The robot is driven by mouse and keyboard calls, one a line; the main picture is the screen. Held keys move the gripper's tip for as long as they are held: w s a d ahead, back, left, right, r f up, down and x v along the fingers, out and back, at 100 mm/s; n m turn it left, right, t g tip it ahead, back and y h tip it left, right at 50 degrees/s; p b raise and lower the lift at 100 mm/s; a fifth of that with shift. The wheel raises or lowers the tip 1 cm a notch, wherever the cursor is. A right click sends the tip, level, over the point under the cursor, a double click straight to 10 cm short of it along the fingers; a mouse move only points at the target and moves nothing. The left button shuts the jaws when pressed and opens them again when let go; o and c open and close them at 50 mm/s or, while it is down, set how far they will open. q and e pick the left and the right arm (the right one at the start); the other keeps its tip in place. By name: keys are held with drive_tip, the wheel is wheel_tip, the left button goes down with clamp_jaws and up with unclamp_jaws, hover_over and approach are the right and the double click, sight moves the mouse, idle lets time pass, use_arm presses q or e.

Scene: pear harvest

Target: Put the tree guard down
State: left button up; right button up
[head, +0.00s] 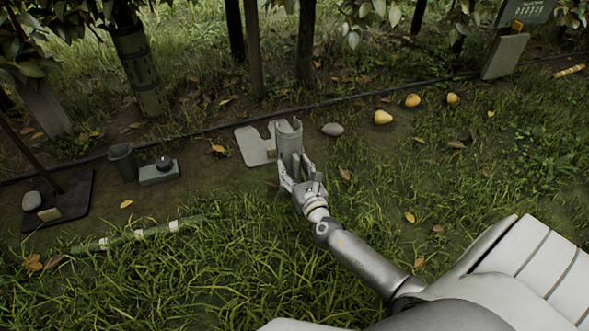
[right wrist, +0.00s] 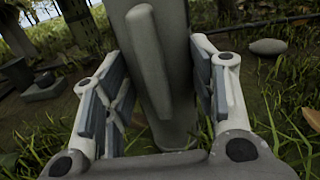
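The tree guard (head: 289,137) is a grey, open-topped tube with a raised strip along its side. It stands roughly upright in my right gripper (head: 297,178), at the middle of the head view. In the right wrist view the tree guard (right wrist: 170,60) fills the space between the pads of my right gripper (right wrist: 160,85), which lie against both sides. Its lower end is partly hidden by the gripper, and I cannot tell whether it touches the ground. A pale grey mat (head: 253,148) lies just behind and left of it. My left gripper is not in view.
A grey stone (head: 333,129) and several yellow pears (head: 383,117) lie to the right. A dark pot (head: 123,161), a grey block (head: 159,173) and a dark mat (head: 75,190) are at left. A thin black hose (head: 370,94) runs behind; a guarded trunk (head: 139,75) stands back left.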

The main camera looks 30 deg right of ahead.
drive_tip(key=o, duration=0.4)
drive_tip(key=shift+r, duration=0.1)
